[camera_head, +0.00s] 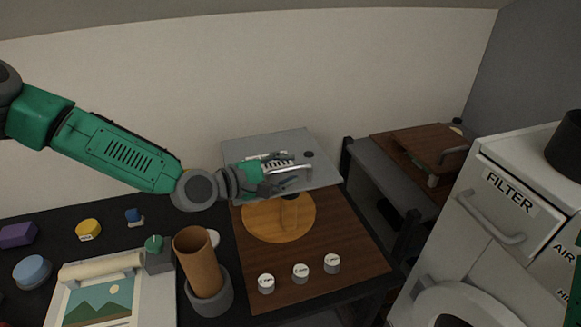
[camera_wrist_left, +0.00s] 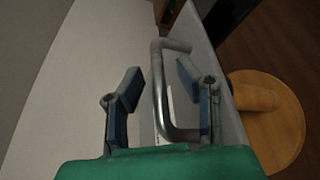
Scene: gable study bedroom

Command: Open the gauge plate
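The gauge plate (camera_head: 316,170) is a flat grey panel at the back of a brown wooden board (camera_head: 345,250). It carries a metal bar handle (camera_head: 308,170) and a small dark round spot. My left gripper (camera_head: 292,184) is at the handle, covering part of the plate. In the left wrist view the gripper (camera_wrist_left: 158,82) is open, with one finger on each side of the handle (camera_wrist_left: 158,75); I see gaps between the bar and the fingers. The plate's edge (camera_wrist_left: 222,85) shows behind the right finger.
A round wooden disc (camera_head: 262,222) with a peg and three labelled white knobs (camera_head: 301,272) are on the board. A brown cup (camera_head: 198,262) stands left. A second board (camera_head: 425,146) and a white FILTER cabinet (camera_head: 520,150) are at right.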

